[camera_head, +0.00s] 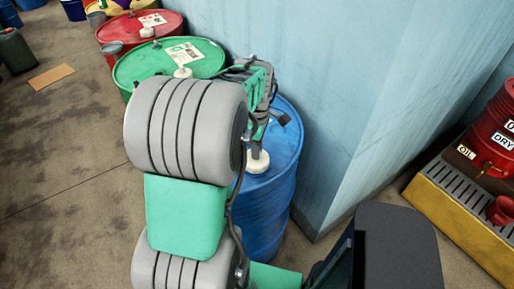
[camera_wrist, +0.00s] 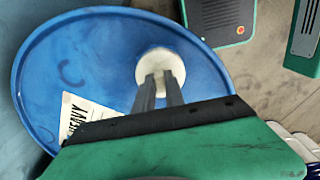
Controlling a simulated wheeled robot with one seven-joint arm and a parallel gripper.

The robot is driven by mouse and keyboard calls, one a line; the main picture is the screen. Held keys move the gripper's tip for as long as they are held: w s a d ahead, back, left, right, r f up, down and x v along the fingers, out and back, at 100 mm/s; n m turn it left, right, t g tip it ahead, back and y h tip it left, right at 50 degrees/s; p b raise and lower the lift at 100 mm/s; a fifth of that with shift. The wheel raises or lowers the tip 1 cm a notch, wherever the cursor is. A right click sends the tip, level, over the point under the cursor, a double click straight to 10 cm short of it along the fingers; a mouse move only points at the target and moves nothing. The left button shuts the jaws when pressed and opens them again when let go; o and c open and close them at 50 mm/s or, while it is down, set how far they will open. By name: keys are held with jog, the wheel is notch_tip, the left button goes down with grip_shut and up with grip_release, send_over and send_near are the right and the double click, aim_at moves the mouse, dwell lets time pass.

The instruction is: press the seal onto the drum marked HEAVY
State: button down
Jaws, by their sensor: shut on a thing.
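The blue drum (camera_head: 266,205) stands against the wall. In the wrist view its blue top (camera_wrist: 70,65) fills the left and middle, with a white label (camera_wrist: 85,115) reading HEAVY, partly hidden by my gripper's body. The round white seal (camera_wrist: 168,62) is between the fingertips of my gripper (camera_wrist: 160,80), which is shut on it. In the head view the seal (camera_head: 257,162) is at the drum's top, near the front side. I cannot tell whether it is seated or just above the surface. My arm hides part of the drum in the head view.
A green drum (camera_head: 150,64) and a red drum (camera_head: 120,26), both labelled, stand farther along the wall (camera_head: 310,60). A red container (camera_head: 490,140) sits on a yellow grated platform (camera_head: 440,200) at right. Cardboard (camera_head: 50,76) lies on the open floor at left.

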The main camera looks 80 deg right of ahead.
jog(key=shift+f, duration=0.15)
jog(key=c, duration=1.3)
grip_release()
